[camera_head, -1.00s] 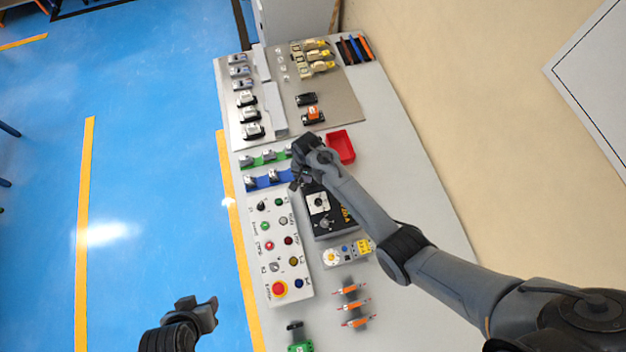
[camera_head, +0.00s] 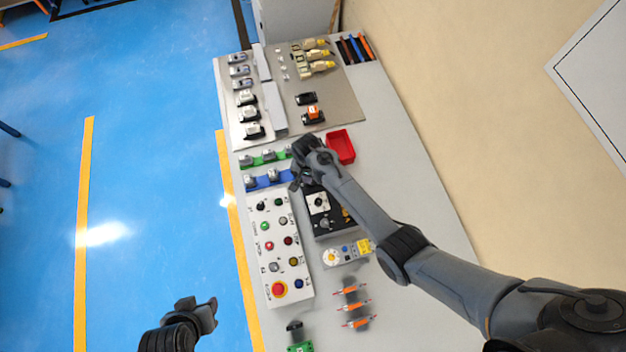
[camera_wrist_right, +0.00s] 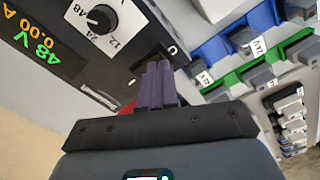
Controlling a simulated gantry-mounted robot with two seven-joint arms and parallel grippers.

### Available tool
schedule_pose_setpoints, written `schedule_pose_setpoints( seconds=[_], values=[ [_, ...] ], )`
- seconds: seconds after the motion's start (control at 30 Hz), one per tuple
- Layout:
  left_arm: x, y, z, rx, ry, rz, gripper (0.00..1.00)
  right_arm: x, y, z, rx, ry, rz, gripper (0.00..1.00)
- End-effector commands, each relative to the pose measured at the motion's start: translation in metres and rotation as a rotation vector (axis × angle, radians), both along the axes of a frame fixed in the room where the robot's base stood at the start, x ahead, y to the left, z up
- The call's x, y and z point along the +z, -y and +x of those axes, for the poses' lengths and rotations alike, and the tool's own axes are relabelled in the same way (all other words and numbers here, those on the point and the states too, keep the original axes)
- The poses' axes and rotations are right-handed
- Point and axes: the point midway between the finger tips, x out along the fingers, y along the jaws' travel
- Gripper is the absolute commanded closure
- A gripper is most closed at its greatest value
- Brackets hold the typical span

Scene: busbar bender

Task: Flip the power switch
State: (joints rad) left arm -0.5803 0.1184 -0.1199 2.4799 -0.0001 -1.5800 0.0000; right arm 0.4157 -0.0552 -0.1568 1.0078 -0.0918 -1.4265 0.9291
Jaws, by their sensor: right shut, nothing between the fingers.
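The black power supply (camera_head: 322,222) lies on the table with its dial facing up. In the right wrist view, the power supply (camera_wrist_right: 60,65) shows a lit display reading 48 V and 0.00 A, and a round dial (camera_wrist_right: 101,17) marked 12, 24 and 48. My right gripper (camera_head: 297,184) is at the supply's far end. In the wrist view its shut fingers (camera_wrist_right: 158,66) are empty and reach a small dark part (camera_wrist_right: 176,52) at the supply's edge, perhaps the switch. The fingertips partly hide it; contact is unclear. My left gripper (camera_head: 205,307) hangs over the floor.
A blue rail (camera_head: 268,180) and a green rail (camera_head: 268,158) with grey modules lie beside my right gripper. A red bin (camera_head: 341,147) stands right of it. A white button panel (camera_head: 277,265) lies nearer.

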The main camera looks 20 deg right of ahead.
Motion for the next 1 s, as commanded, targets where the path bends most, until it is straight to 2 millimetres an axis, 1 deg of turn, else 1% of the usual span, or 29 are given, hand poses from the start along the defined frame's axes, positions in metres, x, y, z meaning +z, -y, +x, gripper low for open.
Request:
schedule_pose_setpoints(
  seconds=[0.7, 0.87, 1.0],
  values=[
    [-0.008, -0.001, 0.000, -0.003, 0.001, 0.004, 0.57, -0.011, 0.000, 0.000, -0.001, 0.000, 0.000, 1.00],
    [-0.005, -0.002, 0.000, -0.005, 0.000, 0.008, 0.57, -0.008, 0.000, 0.000, 0.000, 0.001, -0.001, 1.00],
    [0.002, -0.002, 0.000, -0.005, 0.000, 0.008, 0.57, -0.002, 0.000, 0.000, -0.001, 0.001, -0.001, 1.00]
  ],
)
